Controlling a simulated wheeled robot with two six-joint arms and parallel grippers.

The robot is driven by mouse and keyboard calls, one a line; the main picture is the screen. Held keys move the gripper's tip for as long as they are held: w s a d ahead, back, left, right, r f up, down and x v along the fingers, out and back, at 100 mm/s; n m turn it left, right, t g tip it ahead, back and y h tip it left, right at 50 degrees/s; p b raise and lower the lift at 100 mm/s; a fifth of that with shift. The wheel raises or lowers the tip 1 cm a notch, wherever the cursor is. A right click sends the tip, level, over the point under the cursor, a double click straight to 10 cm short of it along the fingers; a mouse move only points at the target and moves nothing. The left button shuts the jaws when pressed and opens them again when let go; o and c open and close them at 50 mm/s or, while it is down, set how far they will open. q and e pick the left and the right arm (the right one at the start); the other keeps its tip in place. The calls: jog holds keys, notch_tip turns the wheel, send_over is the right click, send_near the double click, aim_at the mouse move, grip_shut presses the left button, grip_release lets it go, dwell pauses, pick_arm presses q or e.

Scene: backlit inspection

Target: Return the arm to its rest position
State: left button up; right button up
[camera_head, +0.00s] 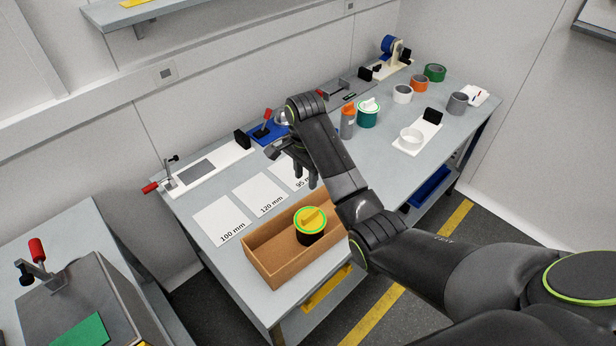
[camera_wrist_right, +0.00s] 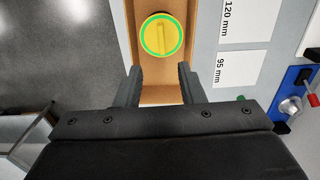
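My right arm reaches in from the right of the head view, with its gripper (camera_head: 297,166) above the workbench, behind the wooden box. In the right wrist view the two fingers (camera_wrist_right: 160,85) stand apart with nothing between them, so the right gripper is open and empty. A black round container with a green-rimmed yellow lid (camera_head: 311,222) stands in the box (camera_head: 266,262). The lid also shows in the right wrist view (camera_wrist_right: 161,36), beyond the fingertips and apart from them. My left gripper is not in view.
White cards marked 100 mm (camera_head: 220,220), 120 mm (camera_head: 258,195) and 95 mm lie behind the box. A toggle-clamp fixture (camera_head: 200,168) and a blue fixture (camera_head: 268,133) stand at the back. Tape rolls, a teal container (camera_head: 368,113) and a white ring on a stand (camera_head: 411,138) occupy the right side.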

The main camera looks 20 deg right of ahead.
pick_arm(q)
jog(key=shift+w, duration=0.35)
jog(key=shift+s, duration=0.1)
